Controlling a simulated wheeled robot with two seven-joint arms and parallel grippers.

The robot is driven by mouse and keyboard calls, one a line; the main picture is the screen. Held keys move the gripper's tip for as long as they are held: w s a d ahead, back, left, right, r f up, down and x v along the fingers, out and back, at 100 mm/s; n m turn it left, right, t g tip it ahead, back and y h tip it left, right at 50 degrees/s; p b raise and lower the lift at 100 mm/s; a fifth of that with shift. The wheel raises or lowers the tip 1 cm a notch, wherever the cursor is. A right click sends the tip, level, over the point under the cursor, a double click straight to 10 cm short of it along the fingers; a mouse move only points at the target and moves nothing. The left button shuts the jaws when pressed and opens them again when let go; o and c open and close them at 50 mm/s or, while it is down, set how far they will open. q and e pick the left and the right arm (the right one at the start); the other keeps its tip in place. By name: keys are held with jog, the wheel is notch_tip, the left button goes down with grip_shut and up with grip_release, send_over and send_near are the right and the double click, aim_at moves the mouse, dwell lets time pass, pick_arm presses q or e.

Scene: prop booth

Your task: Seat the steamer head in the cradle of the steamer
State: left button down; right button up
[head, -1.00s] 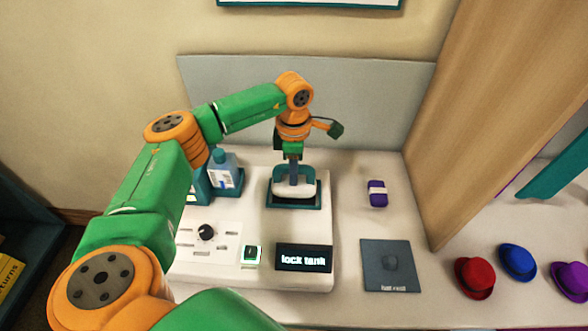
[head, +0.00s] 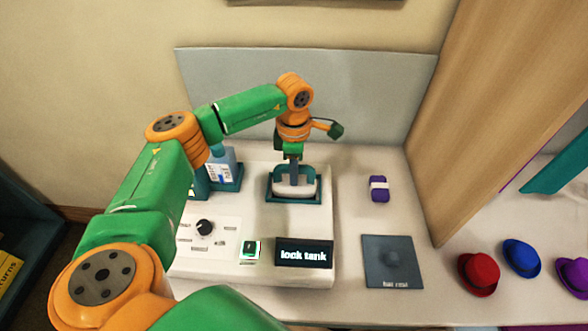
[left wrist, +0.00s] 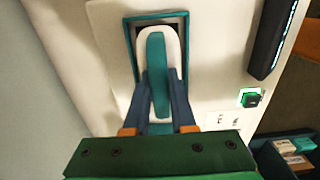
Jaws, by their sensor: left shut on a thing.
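The steamer head (head: 296,191), white with a teal handle, lies in the teal-rimmed cradle (head: 293,201) on top of the white steamer (head: 258,218). In the left wrist view, the white head (left wrist: 170,42) lies within the cradle's teal frame (left wrist: 130,50), long sides roughly lined up. My left gripper (head: 293,177) points down and is shut on the head's teal handle (left wrist: 156,60), one finger on each side. I cannot tell whether the head rests fully on the cradle floor. My right gripper is not in view.
The steamer has a dial (head: 204,228), a green-lit button (head: 250,249) and a display (head: 304,254) reading "lock tank". A blue bottle (head: 222,170) stands behind my left arm. A purple banded block (head: 379,189), a grey pad (head: 390,275) and several hats (head: 479,274) lie right.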

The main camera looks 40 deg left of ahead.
pick_arm(q)
jog(key=c, duration=0.7)
grip_release()
jog(key=shift+o, duration=0.2)
jog(key=shift+r, duration=0.1)
notch_tip(320, 180, up, 6)
jog(key=shift+d+r+b, duration=0.1)
jog(key=shift+b, duration=0.65)
jog(key=shift+r, duration=0.4)
